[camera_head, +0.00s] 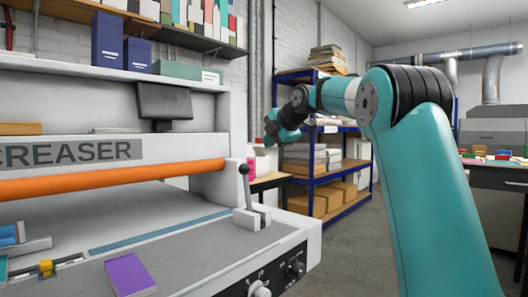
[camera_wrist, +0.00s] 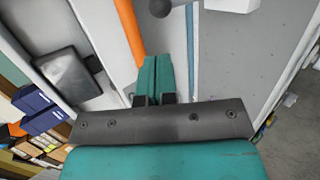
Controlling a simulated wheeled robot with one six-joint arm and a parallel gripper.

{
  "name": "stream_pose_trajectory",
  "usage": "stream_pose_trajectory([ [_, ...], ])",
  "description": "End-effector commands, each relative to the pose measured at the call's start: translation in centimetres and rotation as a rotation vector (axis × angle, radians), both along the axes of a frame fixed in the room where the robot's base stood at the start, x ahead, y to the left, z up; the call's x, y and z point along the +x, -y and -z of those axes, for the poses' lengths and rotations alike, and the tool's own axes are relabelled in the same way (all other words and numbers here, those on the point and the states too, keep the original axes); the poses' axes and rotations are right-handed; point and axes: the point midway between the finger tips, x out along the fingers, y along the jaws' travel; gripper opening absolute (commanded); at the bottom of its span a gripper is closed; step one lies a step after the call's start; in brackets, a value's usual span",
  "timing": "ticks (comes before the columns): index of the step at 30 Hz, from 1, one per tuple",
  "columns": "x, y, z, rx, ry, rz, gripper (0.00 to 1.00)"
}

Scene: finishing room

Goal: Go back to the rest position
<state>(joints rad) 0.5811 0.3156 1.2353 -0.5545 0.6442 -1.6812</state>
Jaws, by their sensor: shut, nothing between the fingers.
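My gripper (camera_head: 268,138) is at the end of my teal arm, raised beside the right end of the creaser machine (camera_head: 70,151). In the wrist view its two teal fingers (camera_wrist: 155,66) are together and hold nothing. The machine's lever (camera_head: 246,185) stands on the front panel, lower than my gripper in the head view. The lever's dark knob (camera_wrist: 160,8) shows just past the fingertips in the wrist view. I cannot tell the exact gap between them.
A purple booklet (camera_head: 130,274) lies on the machine's front panel. An orange roller (camera_head: 110,180) spans the machine, with a dark monitor (camera_head: 165,102) above. A blue shelf rack (camera_head: 330,196) with boxes stands behind my arm. Open grey floor (camera_head: 345,262) shows between machine and arm.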

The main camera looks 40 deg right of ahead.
Motion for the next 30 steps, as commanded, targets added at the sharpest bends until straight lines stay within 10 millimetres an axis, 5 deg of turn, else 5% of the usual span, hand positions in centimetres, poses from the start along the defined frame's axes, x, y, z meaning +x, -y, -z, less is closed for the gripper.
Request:
stream_pose_trajectory([
  [22, -0.8, -0.2, -0.3, 0.009, -0.004, 0.002, 0.0],
  [26, -1.1, -4.0, 1.1, 0.112, -0.047, 0.01, 0.0],
  [30, -3.4, -12.6, 4.7, 0.346, -0.179, 0.059, 0.0],
])
